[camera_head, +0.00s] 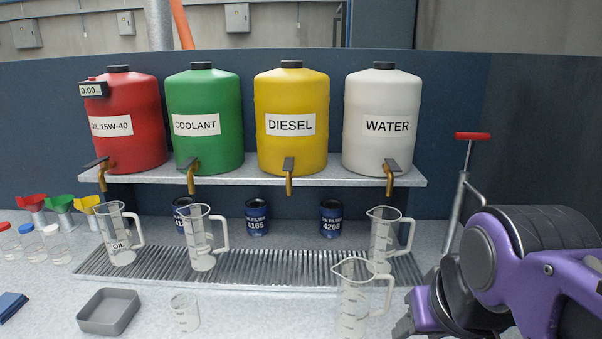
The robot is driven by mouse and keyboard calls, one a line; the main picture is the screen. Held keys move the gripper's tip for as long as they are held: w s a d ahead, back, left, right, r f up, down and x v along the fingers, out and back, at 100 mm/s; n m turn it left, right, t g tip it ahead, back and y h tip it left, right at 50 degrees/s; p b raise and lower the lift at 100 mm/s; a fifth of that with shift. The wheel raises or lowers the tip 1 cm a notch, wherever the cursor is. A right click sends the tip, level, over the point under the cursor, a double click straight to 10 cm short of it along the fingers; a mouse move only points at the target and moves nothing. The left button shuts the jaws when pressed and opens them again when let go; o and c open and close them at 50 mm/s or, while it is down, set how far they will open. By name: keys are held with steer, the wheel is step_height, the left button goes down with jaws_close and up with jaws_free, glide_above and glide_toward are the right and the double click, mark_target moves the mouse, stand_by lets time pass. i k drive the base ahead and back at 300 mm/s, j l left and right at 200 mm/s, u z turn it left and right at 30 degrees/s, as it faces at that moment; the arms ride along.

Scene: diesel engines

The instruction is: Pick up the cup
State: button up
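A small clear cup (185,313) with faint markings stands on the counter at the lower middle-left, in front of the grate. Several larger clear measuring jugs with handles stand nearby: one marked OIL (119,240), one beside it (201,245), one at the right of the grate (383,240) and one in front (354,295). My purple and black arm is at the lower right. The dark end of my gripper (408,325) shows near the bottom edge, right of the front jug and far from the small cup. Its fingers are not clear.
A grey tray (108,312) lies left of the small cup. A metal grate (290,266) runs behind it. Red, green, yellow and white tanks with taps stand on a shelf (265,175). Blue oil filters (257,217) stand below. Counter between cup and front jug is clear.

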mark_target(183, 304)
steer(key=k+l+u, duration=0.1)
steer(key=u, duration=0.85)
steer(key=i+u, duration=0.1)
steer(key=u, duration=0.3)
steer(key=k, duration=0.3)
steer(key=i+j+z, duration=0.1)
steer(key=j+z, duration=0.2)
steer(key=i+j+z, duration=0.35)
steer(key=j+z, duration=0.15)
steer(key=i+j+z, duration=0.2)
steer(key=j, duration=0.25)
steer(key=j+z, duration=0.25)
steer(key=j, duration=0.15)
steer(key=i, duration=0.05)
